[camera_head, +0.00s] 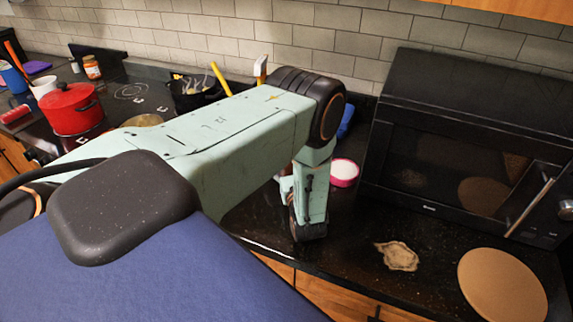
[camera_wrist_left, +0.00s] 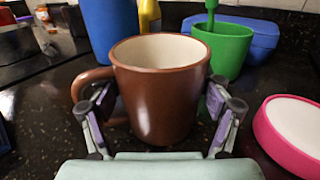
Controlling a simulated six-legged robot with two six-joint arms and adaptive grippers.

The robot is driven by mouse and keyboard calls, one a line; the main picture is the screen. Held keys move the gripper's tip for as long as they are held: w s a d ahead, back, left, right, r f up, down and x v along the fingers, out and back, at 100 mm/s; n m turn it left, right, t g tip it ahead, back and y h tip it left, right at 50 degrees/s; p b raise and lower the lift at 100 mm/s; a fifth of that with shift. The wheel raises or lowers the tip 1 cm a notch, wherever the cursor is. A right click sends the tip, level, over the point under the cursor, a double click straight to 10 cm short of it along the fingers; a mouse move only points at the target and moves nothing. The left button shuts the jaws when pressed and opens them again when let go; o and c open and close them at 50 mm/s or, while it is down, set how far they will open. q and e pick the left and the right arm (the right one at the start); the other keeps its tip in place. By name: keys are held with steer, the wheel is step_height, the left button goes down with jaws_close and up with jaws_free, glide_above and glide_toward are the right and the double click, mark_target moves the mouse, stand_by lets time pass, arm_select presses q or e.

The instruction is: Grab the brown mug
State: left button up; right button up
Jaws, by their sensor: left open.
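The brown mug (camera_wrist_left: 158,98) stands upright on the black counter in the left wrist view. Its inside is cream and empty as far as I see, and its handle points left. My left gripper (camera_wrist_left: 162,112) is open, with one finger on each side of the mug. The left finger overlaps the handle in the picture; I cannot tell whether it passes through it. The right finger is beside the mug's right wall, and contact is unclear. In the head view my left arm hides the mug. My right gripper is not in view.
A green cup (camera_wrist_left: 228,48) stands close behind the mug, with a blue container (camera_wrist_left: 108,28) behind left. A pink-rimmed white round item (camera_wrist_left: 294,128) lies to the right. A microwave (camera_head: 470,140), a round board (camera_head: 502,285) and a red pot (camera_head: 72,108) share the counter.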

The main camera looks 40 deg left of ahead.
arm_select(q)
steer(key=shift+d+r, duration=0.1)
steer(key=shift+c, duration=1.4)
steer(key=c, duration=0.8)
